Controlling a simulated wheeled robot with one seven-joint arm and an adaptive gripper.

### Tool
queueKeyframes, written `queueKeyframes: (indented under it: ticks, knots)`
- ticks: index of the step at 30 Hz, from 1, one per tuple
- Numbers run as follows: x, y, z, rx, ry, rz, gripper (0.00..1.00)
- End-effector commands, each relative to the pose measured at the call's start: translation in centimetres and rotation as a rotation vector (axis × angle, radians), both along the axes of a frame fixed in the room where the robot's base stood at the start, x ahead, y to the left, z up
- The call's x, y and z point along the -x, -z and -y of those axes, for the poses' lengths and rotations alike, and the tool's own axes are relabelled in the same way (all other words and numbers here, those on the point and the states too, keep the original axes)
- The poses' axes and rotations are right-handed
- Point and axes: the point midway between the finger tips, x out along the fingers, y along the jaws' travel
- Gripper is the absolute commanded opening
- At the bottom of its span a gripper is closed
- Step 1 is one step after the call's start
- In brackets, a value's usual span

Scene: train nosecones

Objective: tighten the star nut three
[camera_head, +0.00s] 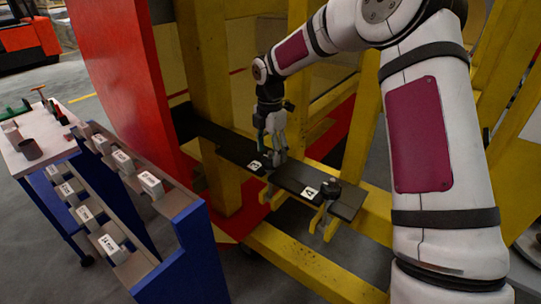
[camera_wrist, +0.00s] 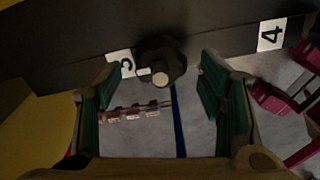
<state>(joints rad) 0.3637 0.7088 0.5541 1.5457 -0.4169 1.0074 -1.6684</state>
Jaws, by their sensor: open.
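The star nut three (camera_wrist: 162,60) is a dark lobed knob with a pale round centre. In the wrist view it sits at the dark plate's edge, beside the white label 3 (camera_wrist: 122,65). My gripper (camera_wrist: 157,78) is open, with green-lined fingers on the left and right of the nut; I cannot tell if they touch it. In the head view my gripper (camera_head: 275,150) points down at the black plate (camera_head: 290,178) beside the label 3 (camera_head: 255,166) and hides the nut there. Another star nut (camera_head: 328,187) stands next to the label 4 (camera_head: 308,192).
Yellow beams (camera_head: 205,90) stand behind and around the plate. A red panel (camera_head: 122,75) stands to its left. A blue rack (camera_head: 185,245) with several labelled blocks is at the lower left, next to a tool table (camera_head: 40,135).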

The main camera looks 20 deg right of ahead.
Motion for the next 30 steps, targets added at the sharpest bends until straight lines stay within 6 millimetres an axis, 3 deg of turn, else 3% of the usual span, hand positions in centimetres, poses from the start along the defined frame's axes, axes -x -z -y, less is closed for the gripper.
queueKeyframes:
  ticks: [6, 16, 22, 30]
  knots:
    - [0.0, 1.9, 0.0, 0.000, 0.001, 0.000, 0.62]
    - [0.0, 2.2, 0.0, 0.000, 0.001, 0.000, 0.62]
    - [0.0, 2.2, 0.0, 0.000, 0.001, 0.000, 0.17]
    - [0.0, 2.2, 0.0, 0.000, 0.012, 0.000, 0.14]
